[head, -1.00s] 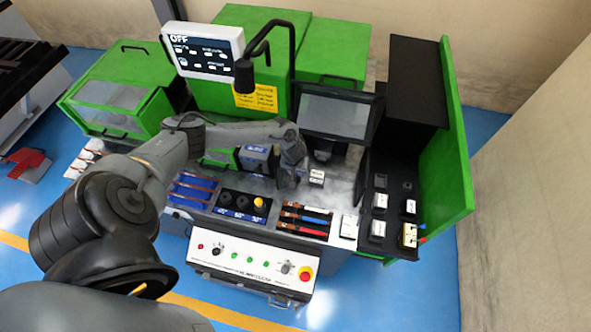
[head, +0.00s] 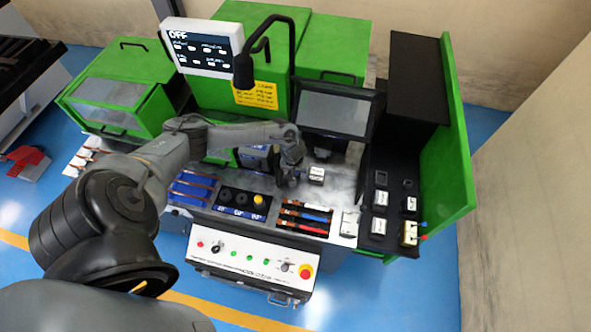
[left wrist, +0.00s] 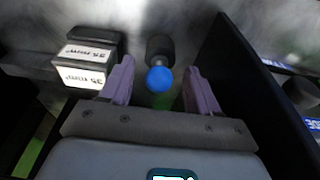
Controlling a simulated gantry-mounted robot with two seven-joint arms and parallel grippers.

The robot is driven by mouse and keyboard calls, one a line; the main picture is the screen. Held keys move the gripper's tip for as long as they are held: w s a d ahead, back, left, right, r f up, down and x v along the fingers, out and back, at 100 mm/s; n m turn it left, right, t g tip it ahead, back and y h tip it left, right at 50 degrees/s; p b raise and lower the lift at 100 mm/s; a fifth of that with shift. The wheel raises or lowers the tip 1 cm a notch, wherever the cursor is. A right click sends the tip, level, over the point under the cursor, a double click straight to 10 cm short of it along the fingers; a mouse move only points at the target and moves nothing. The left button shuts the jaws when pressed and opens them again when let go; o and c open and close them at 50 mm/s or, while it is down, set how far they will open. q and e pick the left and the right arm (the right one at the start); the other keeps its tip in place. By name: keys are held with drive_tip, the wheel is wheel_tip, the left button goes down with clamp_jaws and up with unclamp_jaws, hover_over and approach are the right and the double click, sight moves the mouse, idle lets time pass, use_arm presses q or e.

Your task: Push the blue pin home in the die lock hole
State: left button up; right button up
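In the left wrist view the blue pin (left wrist: 159,80) shows its round blue head, with a dark cylindrical part (left wrist: 160,47) just behind it. My left gripper (left wrist: 159,67) is open, with one purple finger on each side of the blue head and visible gaps to both. The die lock hole cannot be made out. In the head view my left gripper (head: 287,176) is low over the grey machine bed, next to the dark die block (head: 256,158). The blue pin is hidden there. My right gripper is not in view.
A block labelled 35 mm (left wrist: 84,60) stands close left of the gripper; a dark plate (left wrist: 232,75) rises on its right. In the head view, a monitor (head: 338,110) stands behind, a tool tray (head: 304,217) with coloured handles in front, and a black rack (head: 380,228) to the right.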

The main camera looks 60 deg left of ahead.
use_arm(q)
drive_tip(key=shift+r, duration=0.1)
drive_tip(key=shift+r, duration=0.2)
wheel_tip(320, 180, up, 10)
drive_tip(key=s+d+p, duration=0.1)
drive_tip(key=p, duration=0.1)
drive_tip(key=shift+s+d, duration=0.2)
drive_tip(key=shift+d, duration=0.05)
idle(0.3)
